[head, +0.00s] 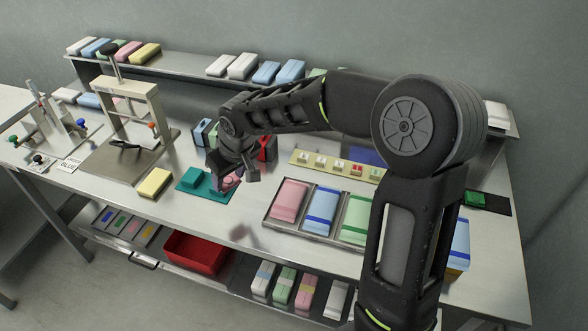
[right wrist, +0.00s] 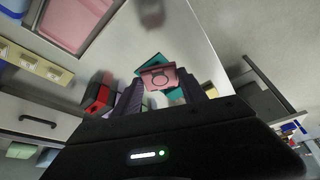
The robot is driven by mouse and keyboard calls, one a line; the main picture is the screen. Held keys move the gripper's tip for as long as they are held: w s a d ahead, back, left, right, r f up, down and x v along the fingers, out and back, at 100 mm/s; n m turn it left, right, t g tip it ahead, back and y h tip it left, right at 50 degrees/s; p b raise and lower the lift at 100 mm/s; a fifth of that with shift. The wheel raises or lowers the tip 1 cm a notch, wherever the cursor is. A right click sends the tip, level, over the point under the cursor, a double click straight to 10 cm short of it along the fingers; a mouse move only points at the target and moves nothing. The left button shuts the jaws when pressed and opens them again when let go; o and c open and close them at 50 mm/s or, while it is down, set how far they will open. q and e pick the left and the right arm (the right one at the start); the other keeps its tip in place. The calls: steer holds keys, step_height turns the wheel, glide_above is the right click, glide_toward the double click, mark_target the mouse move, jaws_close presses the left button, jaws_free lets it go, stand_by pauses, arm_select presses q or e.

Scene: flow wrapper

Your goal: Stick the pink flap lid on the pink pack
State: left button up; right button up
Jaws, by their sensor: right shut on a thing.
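My right gripper (head: 234,174) hangs over the middle of the table, by the teal mat. It is shut on the pink flap lid (head: 228,181), partly hidden by the fingers in the head view. In the right wrist view the lid (right wrist: 160,77), a pink square with a dark ring mark, sits between the fingertips of the right gripper (right wrist: 165,88). A pink pack (head: 290,199) lies in the left slot of the metal tray, right of the gripper and apart from it. A pink pack in a tray also shows in the right wrist view (right wrist: 76,20). My left gripper is not in view.
The metal tray (head: 265,222) also holds a blue-banded pack (head: 321,209) and a green pack (head: 356,217). A teal block stands on the teal mat (head: 187,187). A yellow block (head: 154,183) and a press (head: 130,105) stand left. The front table strip is clear.

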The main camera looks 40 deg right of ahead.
mark_target(289, 195)
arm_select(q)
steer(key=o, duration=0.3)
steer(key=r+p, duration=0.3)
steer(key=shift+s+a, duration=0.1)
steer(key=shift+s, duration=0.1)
arm_select(e)
steer(key=s+d+n, duration=0.1)
steer(key=s+d, duration=0.1)
steer(key=d, duration=0.2)
steer(key=s+d+n+y, duration=0.1)
steer(key=s+d+n, duration=0.1)
steer(key=d, duration=0.3)
steer(key=s+d+n+y, duration=0.1)
steer(key=s+d+n, duration=0.1)
steer(key=s+d, duration=0.1)
steer(key=shift+s+d+f+g, duration=0.1)
steer(key=shift+d+f+g, duration=0.1)
steer(key=shift+d, duration=0.25)
steer(key=shift+s+d+f+g, duration=0.1)
steer(key=shift+d+f, duration=0.05)
steer(key=shift+d, duration=0.3)
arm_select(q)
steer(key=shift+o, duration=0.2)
arm_select(e)
steer(key=shift+n, duration=0.3)
steer(key=shift+f, duration=0.1)
